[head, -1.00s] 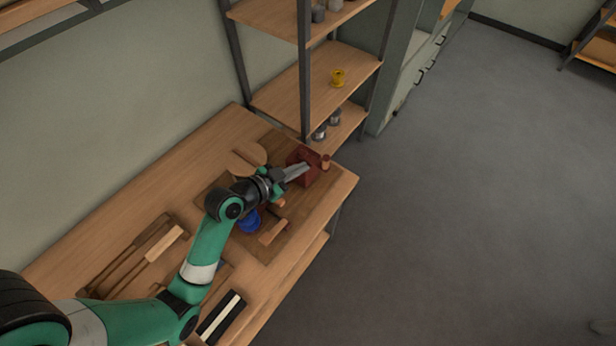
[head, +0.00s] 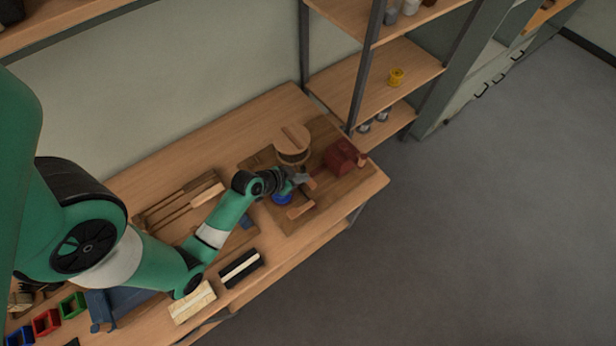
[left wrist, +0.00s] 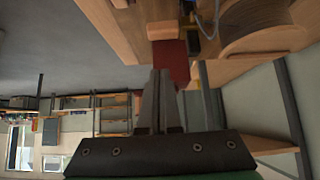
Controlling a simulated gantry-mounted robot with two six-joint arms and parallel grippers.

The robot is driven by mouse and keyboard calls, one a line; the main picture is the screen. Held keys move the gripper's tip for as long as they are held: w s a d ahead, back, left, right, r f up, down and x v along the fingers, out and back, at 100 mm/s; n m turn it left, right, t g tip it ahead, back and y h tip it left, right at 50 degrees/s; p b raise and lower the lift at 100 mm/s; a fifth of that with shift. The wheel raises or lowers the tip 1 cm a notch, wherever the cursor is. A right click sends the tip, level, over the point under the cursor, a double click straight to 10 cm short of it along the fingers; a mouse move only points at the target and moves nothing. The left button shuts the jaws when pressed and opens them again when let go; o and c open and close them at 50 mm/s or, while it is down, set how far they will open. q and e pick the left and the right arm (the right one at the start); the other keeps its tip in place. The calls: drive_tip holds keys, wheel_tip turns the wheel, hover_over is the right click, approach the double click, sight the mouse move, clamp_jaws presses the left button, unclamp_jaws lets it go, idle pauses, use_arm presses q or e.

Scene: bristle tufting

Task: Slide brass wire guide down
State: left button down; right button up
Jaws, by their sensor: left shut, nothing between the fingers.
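My left gripper (head: 302,179) is over the mat area of the bench in the head view. In the left wrist view its two fingers (left wrist: 160,74) lie together, shut and empty. I cannot make out the brass wire guide for certain. A small yellowish piece (left wrist: 187,18) with a thin grey wire loop beside it shows at the top of the left wrist view. A dark red block-like fixture (head: 341,156) stands right of the gripper, and its red side (left wrist: 168,58) shows beyond the fingertips. My right gripper is out of view.
A round wooden piece (head: 292,142) stands behind the gripper. A blue round object (head: 282,198) and a wooden block (head: 300,211) lie near it.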

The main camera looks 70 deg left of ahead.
sight(310, 182)
use_arm(q)
wheel_tip(310, 182, down, 6)
drive_tip(key=w+b, duration=0.1)
drive_tip(key=w, duration=0.1)
drive_tip(key=shift+w+a, duration=0.15)
drive_tip(key=shift+a, duration=0.2)
